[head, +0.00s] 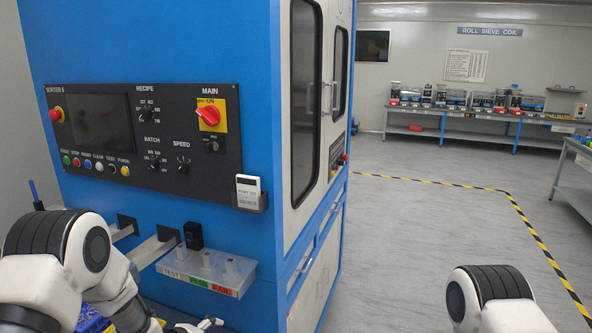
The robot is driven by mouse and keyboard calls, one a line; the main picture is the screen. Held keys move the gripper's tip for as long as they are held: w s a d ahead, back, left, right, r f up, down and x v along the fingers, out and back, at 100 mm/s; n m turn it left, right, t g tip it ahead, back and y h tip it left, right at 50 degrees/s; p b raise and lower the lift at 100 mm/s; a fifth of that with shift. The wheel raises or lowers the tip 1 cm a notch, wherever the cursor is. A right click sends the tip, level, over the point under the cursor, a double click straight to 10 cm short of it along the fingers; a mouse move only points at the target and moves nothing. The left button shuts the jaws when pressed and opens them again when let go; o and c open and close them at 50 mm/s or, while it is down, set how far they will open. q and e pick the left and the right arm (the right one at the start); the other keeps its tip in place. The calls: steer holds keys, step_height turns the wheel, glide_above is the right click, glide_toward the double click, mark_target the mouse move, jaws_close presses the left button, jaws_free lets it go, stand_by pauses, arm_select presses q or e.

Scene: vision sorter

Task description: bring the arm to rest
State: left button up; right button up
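My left arm (60,255) comes in from the left, bent in front of the blue sorter machine (220,60). What looks like part of my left gripper (208,324) shows at the bottom edge, below the labelled tray (215,282). It is cut off by the frame, so I cannot tell whether it is open or shut, or whether it holds anything. My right arm (490,295) shows only as a white and black joint at the bottom right. My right gripper is out of the picture.
The machine's black control panel (145,140) has a red MAIN switch (208,115). A small black block (193,236) stands by the tray's back edge. A grey bench (460,128) with instruments stands at the far wall. The floor right of the machine is clear, with black-yellow tape (530,230).

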arm_select(q)
steer(key=s+f+n+g+y, duration=0.15)
steer(key=s+f+n, duration=0.25)
steer(key=s+f, duration=0.45)
steer(key=s+f+n+g, duration=0.3)
steer(key=s+f, duration=0.3)
steer(key=s, duration=0.5)
steer(key=s+a+n+g+y+b, duration=0.1)
steer(key=s+a+n+g+y, duration=0.1)
steer(key=s+n, duration=1.4)
steer(key=s+a+g, duration=0.1)
steer(key=s+g, duration=0.1)
steer(key=s, duration=0.1)
steer(key=shift+s+a+r+n+y, duration=0.25)
steer(key=shift+s+a+n+y, duration=0.05)
steer(key=shift+a+y, duration=0.1)
